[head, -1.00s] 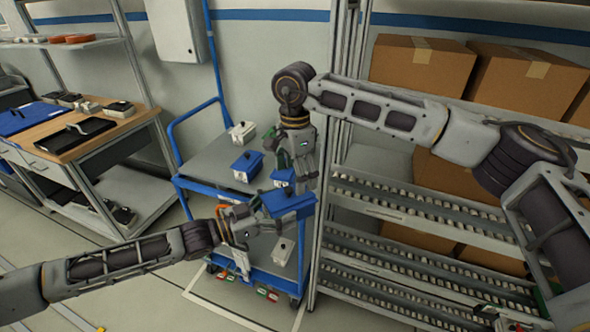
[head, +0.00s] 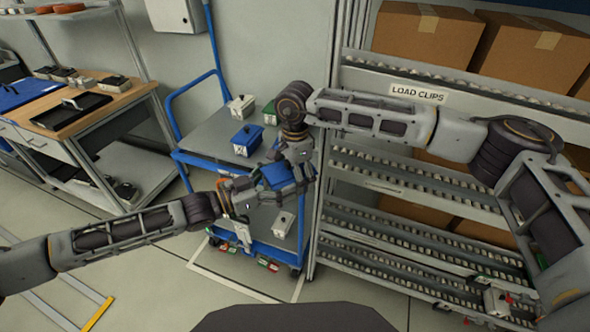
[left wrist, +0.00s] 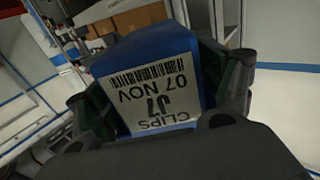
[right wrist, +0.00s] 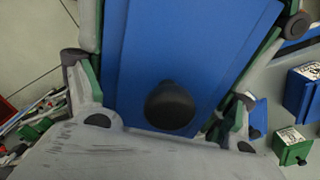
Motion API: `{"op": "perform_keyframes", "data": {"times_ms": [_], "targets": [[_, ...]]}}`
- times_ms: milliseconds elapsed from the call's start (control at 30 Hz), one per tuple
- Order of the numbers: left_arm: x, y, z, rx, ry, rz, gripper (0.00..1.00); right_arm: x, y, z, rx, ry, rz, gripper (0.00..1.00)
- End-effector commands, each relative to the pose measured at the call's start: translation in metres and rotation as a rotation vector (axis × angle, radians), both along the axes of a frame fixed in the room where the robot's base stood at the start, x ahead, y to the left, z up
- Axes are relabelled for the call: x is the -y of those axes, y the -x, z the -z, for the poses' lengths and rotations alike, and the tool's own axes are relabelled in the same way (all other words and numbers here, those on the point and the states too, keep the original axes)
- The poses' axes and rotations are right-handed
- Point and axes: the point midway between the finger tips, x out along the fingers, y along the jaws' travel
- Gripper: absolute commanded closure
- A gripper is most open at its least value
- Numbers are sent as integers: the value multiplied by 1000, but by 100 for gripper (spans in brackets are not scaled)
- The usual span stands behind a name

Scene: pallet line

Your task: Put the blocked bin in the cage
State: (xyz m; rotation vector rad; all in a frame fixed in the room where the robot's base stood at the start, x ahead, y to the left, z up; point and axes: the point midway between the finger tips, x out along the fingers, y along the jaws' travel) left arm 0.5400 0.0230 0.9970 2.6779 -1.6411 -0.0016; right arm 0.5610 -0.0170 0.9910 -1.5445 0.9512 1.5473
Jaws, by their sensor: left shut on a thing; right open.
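A blue bin (head: 277,176) hangs in front of the blue cart, held by my left gripper (head: 256,190). In the left wrist view the bin (left wrist: 150,62) sits between the fingers, its label upside down, reading CLIPS, J7, 07 NOV. My right gripper (head: 301,170) is at the bin's right side, open. In the right wrist view its fingers lie on either side of the blue lid (right wrist: 205,50) with a dark knob; I cannot tell if they touch it. Which bin is blocked cannot be read here. I cannot identify a cage.
The blue cart (head: 190,157) carries a white bin (head: 241,107), another blue bin (head: 246,140) and a green bin (head: 270,112) on top. A white bin (head: 283,225) is on its lower shelf. A roller rack (head: 400,180) with cartons stands right; a workbench (head: 75,125) stands left.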

Motion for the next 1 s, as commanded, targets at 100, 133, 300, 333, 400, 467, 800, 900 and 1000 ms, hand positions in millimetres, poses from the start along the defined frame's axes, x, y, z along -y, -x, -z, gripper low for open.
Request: {"op": "perform_keyframes", "data": {"times_ms": [100, 133, 300, 333, 400, 467, 800, 900, 1000], "targets": [[0, 0, -2, 4, 3, 1, 60, 0, 0, 2, 0, 0, 0, 16], [0, 0, -2, 4, 3, 1, 60, 0, 0, 2, 0, 0, 0, 16], [0, 0, -2, 4, 3, 1, 60, 0, 0, 2, 0, 0, 0, 16], [0, 0, -2, 4, 3, 1, 60, 0, 0, 2, 0, 0, 0, 16], [0, 0, -2, 4, 3, 1, 60, 0, 0, 2, 0, 0, 0, 24], [0, 0, -2, 4, 3, 1, 60, 0, 0, 2, 0, 0, 0, 31], [1, 0, -2, 3, 3, 2, 6, 0, -1, 0, 3, -1, 0, 62], [0, 0, -2, 2, 2, 1, 0, 0, -1, 0, 3, -1, 0, 62], [0, 0, -1, 2, 1, 1, 0, 0, -1, 1, 3, -1, 0, 63]]}}
